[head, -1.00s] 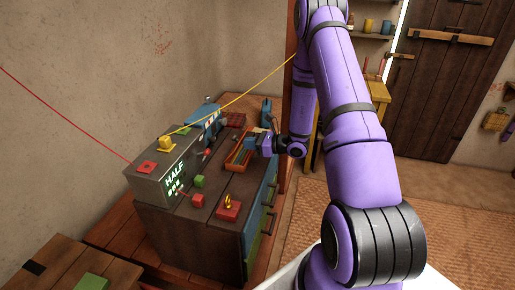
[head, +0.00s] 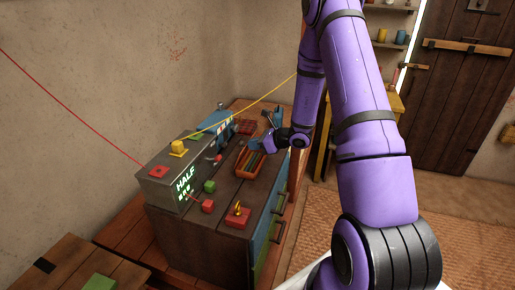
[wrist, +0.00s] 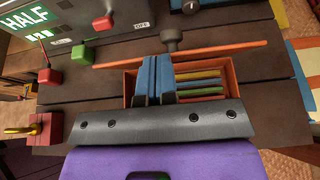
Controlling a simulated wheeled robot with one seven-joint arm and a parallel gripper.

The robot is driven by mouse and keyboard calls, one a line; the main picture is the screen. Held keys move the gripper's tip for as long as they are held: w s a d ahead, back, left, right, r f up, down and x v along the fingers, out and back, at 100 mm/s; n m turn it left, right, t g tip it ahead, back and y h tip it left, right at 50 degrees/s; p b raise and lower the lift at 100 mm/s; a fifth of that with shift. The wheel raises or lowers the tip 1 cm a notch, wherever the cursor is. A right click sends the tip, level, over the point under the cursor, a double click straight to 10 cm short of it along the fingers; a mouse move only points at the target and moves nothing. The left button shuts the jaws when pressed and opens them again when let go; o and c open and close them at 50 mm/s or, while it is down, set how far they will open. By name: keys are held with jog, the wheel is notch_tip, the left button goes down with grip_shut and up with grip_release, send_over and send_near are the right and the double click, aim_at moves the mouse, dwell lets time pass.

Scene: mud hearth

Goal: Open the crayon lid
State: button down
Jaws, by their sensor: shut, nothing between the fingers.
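The orange crayon box (wrist: 130,88) sits on the dark wooden top, and it also shows in the head view (head: 241,167). Several coloured crayons (wrist: 200,85) are visible inside it, so it stands at least partly open. A thin orange strip, which looks like the lid seen edge-on (wrist: 225,48), runs along the box's far side with a dark knob (wrist: 171,40) by it. My gripper (wrist: 157,62) has its blue fingers shut and empty, over the box and just short of the strip.
A grey console (head: 165,185) with a lit HALF sign stands left of the box. A yellow cable (head: 250,92) crosses above.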

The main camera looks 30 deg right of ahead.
jog(key=shift+w+a+r, duration=0.1)
jog(key=shift+w+a, duration=0.05)
jog(key=shift+r, duration=0.1)
